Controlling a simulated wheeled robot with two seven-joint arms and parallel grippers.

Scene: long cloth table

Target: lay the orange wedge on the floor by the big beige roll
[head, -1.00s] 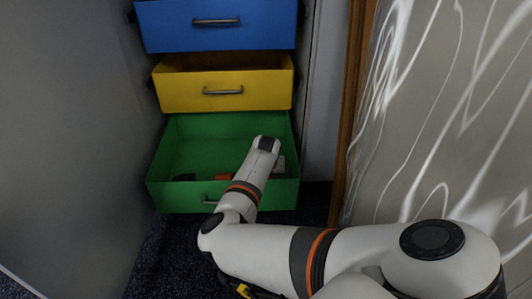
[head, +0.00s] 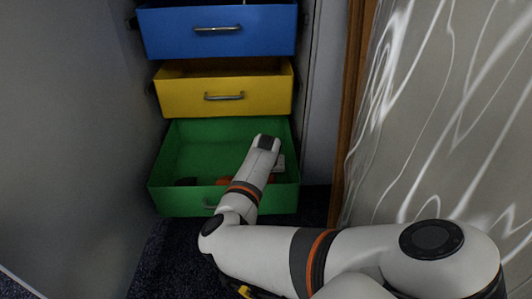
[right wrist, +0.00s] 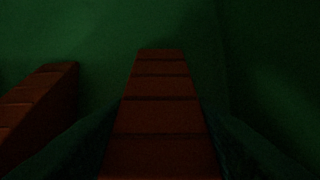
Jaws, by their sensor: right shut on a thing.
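In the right wrist view, a ridged orange wedge (right wrist: 160,105), dark red-brown in the dim light, lies between the fingers of my right gripper (right wrist: 160,125). The gripper is shut on it. The wedge is inside or just over the open green drawer (head: 180,200); the height above the drawer bottom is unclear. A second, similar ridged piece (right wrist: 40,105) lies to its left. In the head view, my right forearm reaches into the drawer and hides the gripper; a bit of orange (head: 225,181) shows beside it. I cannot make out a beige roll. My left gripper is not in view.
A yellow drawer (head: 190,97) and a blue drawer (head: 180,33) stand open above the green one. A dark item (head: 186,182) lies in the green drawer. A grey wall (head: 70,130) is at left, a patterned panel (head: 430,130) at right. Dark carpet (head: 175,250) shows below.

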